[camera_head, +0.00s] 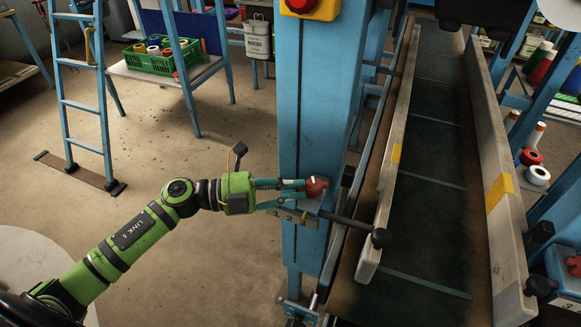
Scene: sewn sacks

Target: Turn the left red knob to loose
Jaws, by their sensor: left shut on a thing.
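The left red knob (316,188) sits on a small metal bracket (297,216) on the blue post, at the left side of the conveyor. A white mark shows on top of the knob. My left gripper (306,190), on the green arm from the left, reaches the knob with its teal fingers and is shut on it. The fingers partly cover the knob's left side. My right gripper is not in view.
The blue post (315,110) carries a red button on a yellow box (310,8) at its top. The conveyor belt (425,190) runs between two pale rails. A blue ladder (85,110) and a table with a green crate (160,62) stand behind left. The floor between is clear.

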